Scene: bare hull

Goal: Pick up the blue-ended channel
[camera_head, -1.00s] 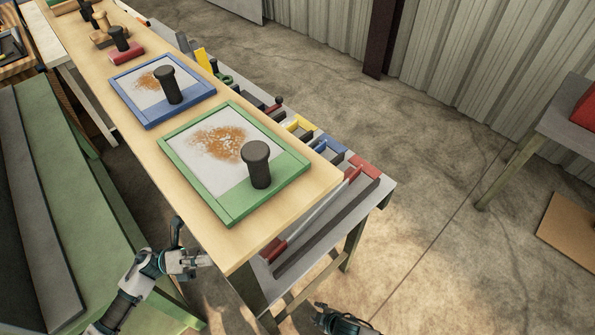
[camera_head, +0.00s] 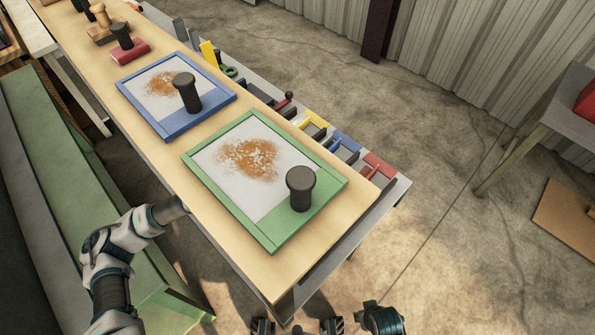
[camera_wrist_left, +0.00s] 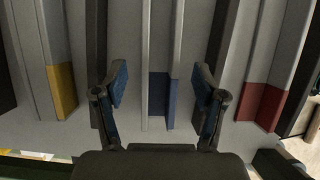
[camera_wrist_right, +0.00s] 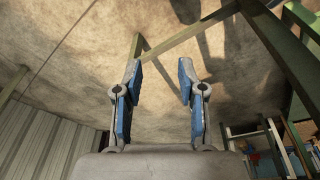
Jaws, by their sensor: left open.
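The blue-ended channel shows its blue end (camera_head: 345,143) at the far side of the bench in the head view; the rest is hidden under the wooden board. In the left wrist view the channel (camera_wrist_left: 161,95) runs away from me, between the fingers of my left gripper (camera_wrist_left: 163,92). That gripper is open, with a finger on each side of the channel and a visible gap to each. In the head view the board hides it. My right gripper (camera_wrist_right: 157,80) is open and empty, over the floor by the bench's near end (camera_head: 298,325).
Yellow-ended (camera_wrist_left: 63,90) and red-ended (camera_wrist_left: 262,100) channels lie to either side. Above them is the wooden board (camera_head: 240,270), carrying green (camera_head: 265,240) and blue (camera_head: 170,130) framed trays with dark knobs. A green bench (camera_head: 75,160) stands left.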

